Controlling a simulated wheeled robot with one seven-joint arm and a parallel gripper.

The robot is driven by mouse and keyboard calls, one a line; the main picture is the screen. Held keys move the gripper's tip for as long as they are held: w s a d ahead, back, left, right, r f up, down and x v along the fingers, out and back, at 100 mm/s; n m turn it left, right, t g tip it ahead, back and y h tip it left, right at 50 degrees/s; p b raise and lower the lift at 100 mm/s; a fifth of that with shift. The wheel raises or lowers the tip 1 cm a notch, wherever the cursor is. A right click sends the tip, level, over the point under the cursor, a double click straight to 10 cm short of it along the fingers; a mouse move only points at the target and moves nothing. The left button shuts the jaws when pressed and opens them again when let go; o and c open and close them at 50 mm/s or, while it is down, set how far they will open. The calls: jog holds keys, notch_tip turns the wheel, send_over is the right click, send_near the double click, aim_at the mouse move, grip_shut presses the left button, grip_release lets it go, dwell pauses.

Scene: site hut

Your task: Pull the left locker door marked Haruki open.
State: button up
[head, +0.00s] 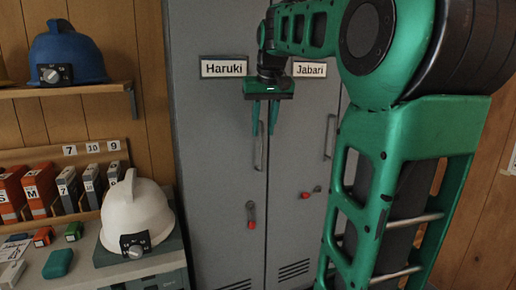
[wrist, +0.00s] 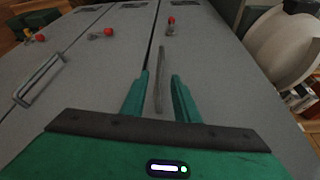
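The grey left locker door (head: 215,150) bears a white plate reading Haruki (head: 223,68). It stands closed, flush with the neighbouring door. Its upright bar handle (head: 259,152) is near its right edge. My gripper (head: 264,134) hangs fingers down in front of this handle, across its upper part. In the wrist view the handle (wrist: 160,80) lies between the two spread green fingers (wrist: 159,75), with a gap on each side. Whether the fingers reach around the bar in depth is unclear. A red-tagged key (head: 251,217) hangs lower on this door.
The Jabari (head: 309,70) door to the right has its own handle (head: 330,137) and red-tagged keys (head: 305,194). At left are a shelf with a blue helmet (head: 66,55) and a counter with a white helmet (head: 137,217). My arm hides the right side of the lockers.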

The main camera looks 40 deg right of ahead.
aim_at(262, 141)
jog(key=x, duration=0.7)
jog(key=shift+f, duration=0.35)
grip_shut()
